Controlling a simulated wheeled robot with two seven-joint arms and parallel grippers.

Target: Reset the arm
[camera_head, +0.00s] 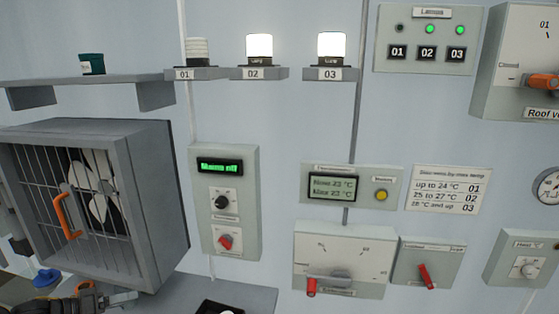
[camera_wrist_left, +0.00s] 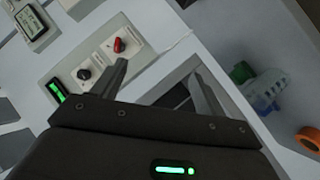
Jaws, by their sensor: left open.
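My left gripper (camera_head: 122,298) is at the lower left of the head view, in front of the wall and below the grey fan box (camera_head: 150,190). It is partly cut off by the bottom edge. In the left wrist view, the two fingers of my left gripper (camera_wrist_left: 162,78) stand apart with nothing between them. Beyond them is the control box with a black knob (camera_wrist_left: 84,74) and a red knob (camera_wrist_left: 119,45). My right gripper is in neither view.
The fan box has an orange handle (camera_head: 66,216). Lamps 02 (camera_head: 259,47) and 03 (camera_head: 331,46) glow white; lamp 01 (camera_head: 197,50) looks unlit. A lever panel (camera_head: 360,262) and red switch (camera_head: 427,277) sit lower right.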

